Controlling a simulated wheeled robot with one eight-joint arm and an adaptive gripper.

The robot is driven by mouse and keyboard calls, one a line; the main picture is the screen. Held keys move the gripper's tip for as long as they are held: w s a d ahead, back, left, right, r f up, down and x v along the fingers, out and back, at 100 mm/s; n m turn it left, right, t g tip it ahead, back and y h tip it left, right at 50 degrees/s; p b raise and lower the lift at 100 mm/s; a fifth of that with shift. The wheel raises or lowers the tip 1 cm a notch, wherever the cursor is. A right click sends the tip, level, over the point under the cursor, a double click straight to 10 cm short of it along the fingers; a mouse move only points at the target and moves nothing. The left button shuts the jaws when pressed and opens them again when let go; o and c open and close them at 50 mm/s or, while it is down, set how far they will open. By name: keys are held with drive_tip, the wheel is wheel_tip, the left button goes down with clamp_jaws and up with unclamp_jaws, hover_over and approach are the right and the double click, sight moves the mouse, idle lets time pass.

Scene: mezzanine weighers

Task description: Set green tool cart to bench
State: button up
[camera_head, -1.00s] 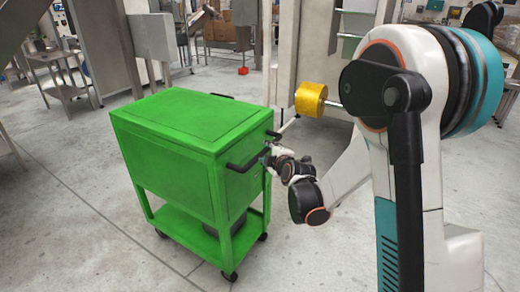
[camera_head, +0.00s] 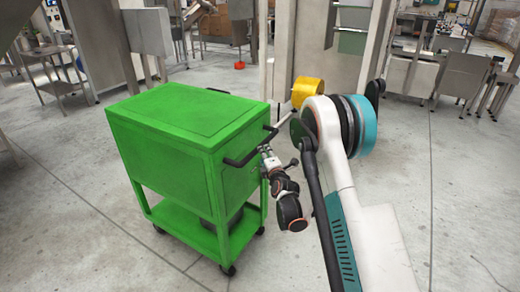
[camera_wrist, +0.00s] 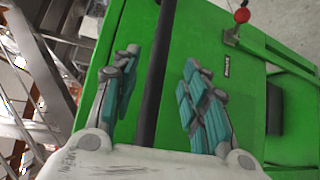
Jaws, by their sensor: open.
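The green tool cart (camera_head: 182,165) stands upright on castors on the concrete floor, left of my arm in the head view. Its black handle (camera_head: 236,163) sticks out from its right side. My gripper (camera_head: 265,153) is at that handle. In the wrist view my gripper (camera_wrist: 160,85) is open, with teal-padded fingers on either side of the black handle bar (camera_wrist: 156,75). Gaps show between the bar and both fingers. The cart's green panel (camera_wrist: 235,90) fills much of that view. I cannot tell which bench the task means.
A steel table (camera_head: 55,72) stands at the back left. Steel units (camera_head: 452,75) stand at the back right. A yellow roll (camera_head: 307,91) sits behind the cart beside a pale panel. A red object (camera_head: 240,65) lies farther back. Floor around the cart's front is clear.

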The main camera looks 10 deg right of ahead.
drive_tip(key=w, duration=0.3)
drive_tip(key=w+f+b, duration=0.1)
drive_tip(key=w, duration=0.2)
drive_tip(key=w+b, duration=0.1)
drive_tip(key=w, duration=0.2)
drive_tip(key=shift+a+f, duration=0.1)
drive_tip(key=shift+f, duration=0.05)
clamp_jaws()
